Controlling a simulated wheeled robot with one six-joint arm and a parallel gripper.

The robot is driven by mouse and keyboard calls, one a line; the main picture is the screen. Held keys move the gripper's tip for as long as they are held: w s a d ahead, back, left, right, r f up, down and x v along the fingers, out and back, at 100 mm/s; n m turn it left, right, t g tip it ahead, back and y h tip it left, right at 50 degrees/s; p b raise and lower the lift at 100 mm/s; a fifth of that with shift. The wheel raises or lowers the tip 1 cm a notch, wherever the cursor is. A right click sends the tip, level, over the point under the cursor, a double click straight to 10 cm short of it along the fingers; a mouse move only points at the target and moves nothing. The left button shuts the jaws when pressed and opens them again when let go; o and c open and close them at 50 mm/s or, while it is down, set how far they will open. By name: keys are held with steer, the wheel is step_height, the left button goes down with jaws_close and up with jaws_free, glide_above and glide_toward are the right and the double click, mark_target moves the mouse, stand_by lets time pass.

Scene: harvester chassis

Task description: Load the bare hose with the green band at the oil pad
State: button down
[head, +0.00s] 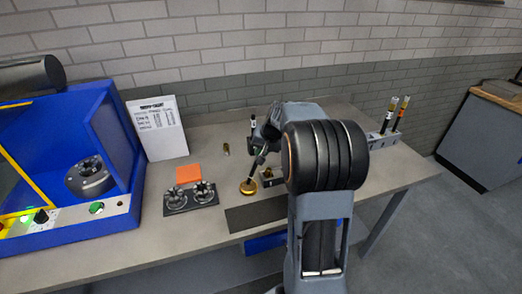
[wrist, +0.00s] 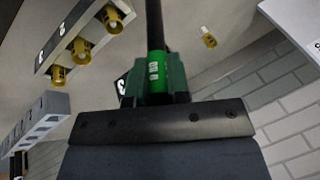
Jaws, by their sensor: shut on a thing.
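My gripper (wrist: 156,88) is shut on a dark hose (wrist: 153,22) with a green band (wrist: 157,72); the jaws grip it at the band. In the head view my gripper (head: 259,150) is partly hidden by my arm. The hose (head: 257,164) slants down from it toward a round gold dish (head: 249,187) on the bench. I cannot tell whether the hose's lower end touches the dish. A flat orange pad (head: 189,173) lies to the left of the dish. No label shows which of these is the oil pad.
A block with brass fittings (wrist: 80,50) and a grey rack (wrist: 42,120) stand close by in the wrist view. A dark mat (head: 254,216), a two-wheel fixture (head: 190,197), a white sign (head: 157,127) and a blue machine (head: 120,135) are on the bench. A hose rack (head: 384,139) stands right.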

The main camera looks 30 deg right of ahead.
steer(key=shift+f+b, duration=0.5)
steer(key=shift+f, duration=0.1)
stand_by(1.4)
steer(key=shift+r, duration=0.15)
steer(key=shift+r+p, duration=2.5)
steer(key=shift+r, duration=1)
